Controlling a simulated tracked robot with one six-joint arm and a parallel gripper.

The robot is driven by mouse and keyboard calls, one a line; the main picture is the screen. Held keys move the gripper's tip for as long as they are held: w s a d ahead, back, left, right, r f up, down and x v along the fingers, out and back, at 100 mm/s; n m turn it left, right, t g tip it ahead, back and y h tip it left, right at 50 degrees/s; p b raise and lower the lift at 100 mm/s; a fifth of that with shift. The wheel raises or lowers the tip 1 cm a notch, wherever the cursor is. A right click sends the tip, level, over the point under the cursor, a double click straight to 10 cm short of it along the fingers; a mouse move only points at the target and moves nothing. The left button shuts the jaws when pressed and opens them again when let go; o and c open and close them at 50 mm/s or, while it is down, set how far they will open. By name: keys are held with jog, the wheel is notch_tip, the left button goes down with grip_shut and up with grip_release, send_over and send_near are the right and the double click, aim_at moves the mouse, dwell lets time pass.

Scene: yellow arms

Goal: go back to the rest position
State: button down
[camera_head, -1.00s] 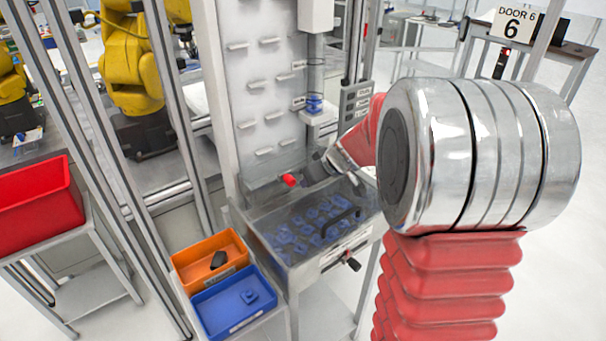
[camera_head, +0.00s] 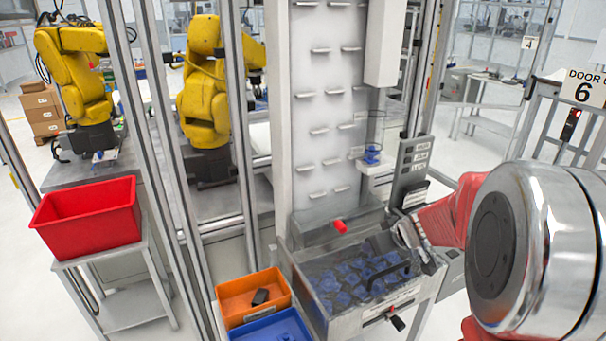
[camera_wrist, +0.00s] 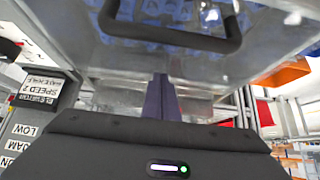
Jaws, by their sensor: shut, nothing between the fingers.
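My gripper (camera_wrist: 161,98) is shut and empty, its two dark fingers together in the wrist view. In the head view my red and silver arm reaches in from the right, and the grey gripper (camera_head: 388,241) is over the back right of the clear-lidded bin (camera_head: 345,328). I cannot tell whether it touches the lid. The bin's black handle (camera_wrist: 175,42) crosses the top of the wrist view, apart from the fingers.
Blue parts (camera_head: 352,281) lie in the bin. A white elevator column (camera_head: 328,110) stands behind it, with a control panel (camera_head: 412,165) at right. An orange box (camera_head: 232,313), a blue box (camera_head: 262,332) and a red crate (camera_head: 88,218) stand left. Posts stand between me and yellow robots (camera_head: 207,95).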

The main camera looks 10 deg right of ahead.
jog(key=shift+g+y, duration=0.3)
jog(key=s+a+r, duration=0.1)
jog(key=a, duration=0.1)
jog(key=s+a+r, duration=0.1)
jog(key=a, duration=0.1)
jog(key=s+a+r, duration=0.1)
jog(key=a+r, duration=0.1)
jog(key=shift+s+a+r, duration=0.1)
jog(key=shift+s+a, duration=0.1)
jog(key=shift+a, duration=0.05)
jog(key=s+a+r+m, duration=0.1)
jog(key=s+a+r, duration=0.1)
jog(key=s, duration=0.5)
jog(key=s+a+r+g+h, duration=0.1)
jog(key=s+a, duration=0.3)
jog(key=s, duration=0.4)
jog(key=s+a+r+m+h, duration=0.1)
jog(key=s+a+r, duration=0.2)
jog(key=s, duration=0.4)
jog(key=shift+s+a+r+m+g, duration=0.2)
jog(key=shift+m+g, duration=0.1)
dwell(0.7)
